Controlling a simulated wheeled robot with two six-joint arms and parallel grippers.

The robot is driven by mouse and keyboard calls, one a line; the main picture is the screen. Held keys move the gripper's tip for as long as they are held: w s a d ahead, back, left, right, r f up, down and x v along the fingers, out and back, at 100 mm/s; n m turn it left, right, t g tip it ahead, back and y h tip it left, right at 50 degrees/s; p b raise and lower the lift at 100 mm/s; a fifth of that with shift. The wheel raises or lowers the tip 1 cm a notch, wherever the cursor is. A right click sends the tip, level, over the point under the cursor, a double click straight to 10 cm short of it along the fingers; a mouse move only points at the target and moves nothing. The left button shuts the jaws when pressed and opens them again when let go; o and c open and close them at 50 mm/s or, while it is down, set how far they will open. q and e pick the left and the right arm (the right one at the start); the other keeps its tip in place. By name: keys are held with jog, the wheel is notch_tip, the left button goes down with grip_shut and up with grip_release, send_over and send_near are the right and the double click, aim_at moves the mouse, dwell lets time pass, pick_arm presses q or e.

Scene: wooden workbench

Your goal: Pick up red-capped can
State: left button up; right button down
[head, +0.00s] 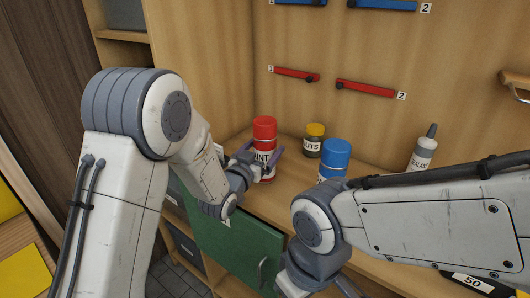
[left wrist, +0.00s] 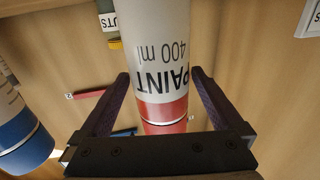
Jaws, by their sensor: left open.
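The red-capped can (head: 264,127) stands upright on the workbench, white with a red cap, red base and "PAINT" label. My left gripper (head: 263,154) is open at the can, with one dark finger on each side of it. In the left wrist view the can (left wrist: 163,35) appears upside down between the two fingers (left wrist: 160,75), and narrow gaps seem to show beside it. The can's lower front is partly covered by my left gripper in the head view. My right arm comes in from the right; its gripper fingers are not visible.
A yellow-capped "NUTS" jar (head: 313,141) and a blue-capped can (head: 336,158) stand to the right of the red-capped can. A sealant bottle (head: 422,156) stands farther right. Red handles (head: 297,74) are on the back panel.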

pick_arm(q)
jog(key=shift+w+d, duration=0.2)
jog(key=shift+w, duration=0.3)
jog(key=c, duration=1.5)
grip_shut()
jog(key=shift+r, duration=0.1)
